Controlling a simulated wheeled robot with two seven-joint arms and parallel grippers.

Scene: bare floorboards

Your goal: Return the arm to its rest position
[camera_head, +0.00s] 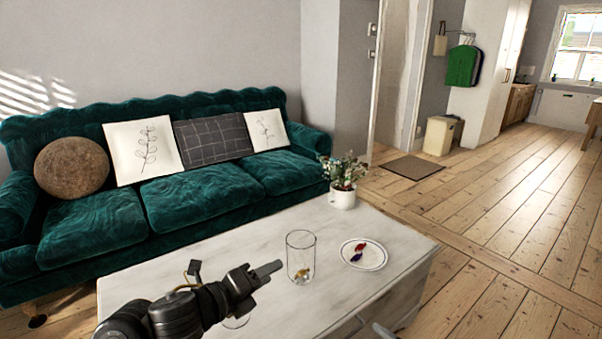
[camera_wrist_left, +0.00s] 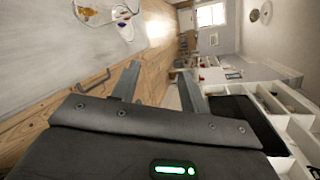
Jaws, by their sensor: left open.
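My left gripper (camera_head: 262,275) reaches in over the near part of the white coffee table (camera_head: 185,264) in the head view, pointing right toward a clear glass. In the left wrist view, the fingers of my left gripper (camera_wrist_left: 158,82) stand apart with nothing between them. The picture there is turned sideways, with the table at upper left. My right gripper does not show in either view.
The clear glass (camera_head: 301,257) holds something small and yellowish. A white plate (camera_head: 363,254) bears small red and blue items. A potted plant (camera_head: 342,186) stands at the table's far end. A green sofa (camera_head: 200,197) runs behind. Floorboards (camera_head: 500,225) at right are mostly clear.

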